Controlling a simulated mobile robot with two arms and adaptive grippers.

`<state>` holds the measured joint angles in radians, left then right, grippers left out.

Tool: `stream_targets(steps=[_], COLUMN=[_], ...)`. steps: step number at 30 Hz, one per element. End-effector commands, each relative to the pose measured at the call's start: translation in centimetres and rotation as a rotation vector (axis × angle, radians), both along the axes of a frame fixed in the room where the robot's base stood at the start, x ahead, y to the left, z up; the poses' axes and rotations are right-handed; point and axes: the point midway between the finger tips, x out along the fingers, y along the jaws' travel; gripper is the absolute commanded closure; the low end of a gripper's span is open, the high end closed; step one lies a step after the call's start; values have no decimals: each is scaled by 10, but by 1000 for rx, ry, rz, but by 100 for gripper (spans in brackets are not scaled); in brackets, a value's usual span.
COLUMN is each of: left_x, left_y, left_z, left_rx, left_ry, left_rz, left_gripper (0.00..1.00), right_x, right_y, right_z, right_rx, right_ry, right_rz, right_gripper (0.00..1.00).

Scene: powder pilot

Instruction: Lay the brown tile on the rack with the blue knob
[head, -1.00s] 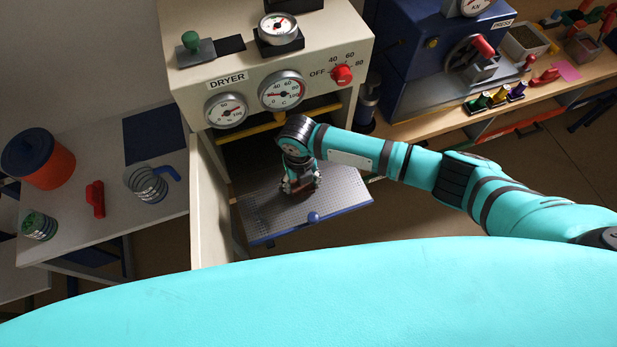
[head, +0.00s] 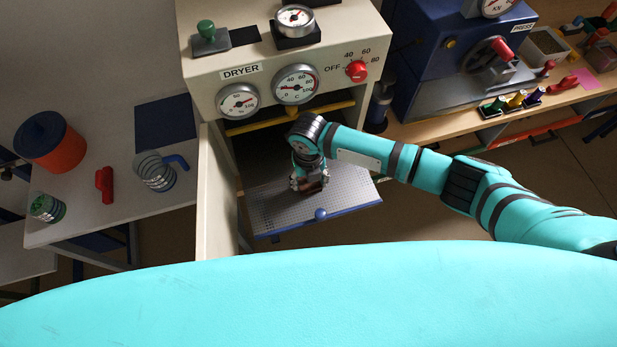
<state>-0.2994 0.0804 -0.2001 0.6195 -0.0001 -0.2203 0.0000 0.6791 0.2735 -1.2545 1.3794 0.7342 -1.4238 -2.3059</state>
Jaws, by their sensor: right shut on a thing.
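The rack with the blue knob (head: 345,195) is a grey perforated shelf with a blue front edge, pulled out of the dryer. Its blue knob (head: 320,214) is at the middle of the front edge. My right gripper (head: 309,185) points down over the rack, shut on the brown tile (head: 312,187). The tile is small and dark, mostly hidden by the fingers. It is at or just above the rack surface; I cannot tell whether it touches. My left gripper is not in view.
The dryer (head: 215,93) stands behind the rack, its door (head: 217,195) open at the left. A side table (head: 100,215) holds an orange pot (head: 62,148) and a red object (head: 104,184). The blue press (head: 425,60) is at right.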

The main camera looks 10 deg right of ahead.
Motion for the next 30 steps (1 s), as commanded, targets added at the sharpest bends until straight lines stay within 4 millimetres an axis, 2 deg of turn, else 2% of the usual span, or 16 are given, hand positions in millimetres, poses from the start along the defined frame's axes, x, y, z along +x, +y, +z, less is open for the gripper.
stream_targets(steps=[3, 4, 10, 16, 19, 30], left_x=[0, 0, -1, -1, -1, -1], left_y=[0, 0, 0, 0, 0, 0], left_z=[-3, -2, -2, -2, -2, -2], left_rx=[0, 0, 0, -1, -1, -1], left_ry=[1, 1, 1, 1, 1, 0], left_rz=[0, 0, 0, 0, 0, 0], left_gripper=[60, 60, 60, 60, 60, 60], right_x=[0, 0, 0, 0, 0, 0], right_y=[0, 0, 0, 0, 0, 0], right_z=[-3, -3, -2, -2, -3, -3], right_rx=[0, 1, 1, 0, 0, 0], right_ry=[0, 0, 0, 0, 0, 0], right_rz=[0, 0, 0, 0, 0, 0], right_gripper=[79, 43, 17, 17, 5, 5])
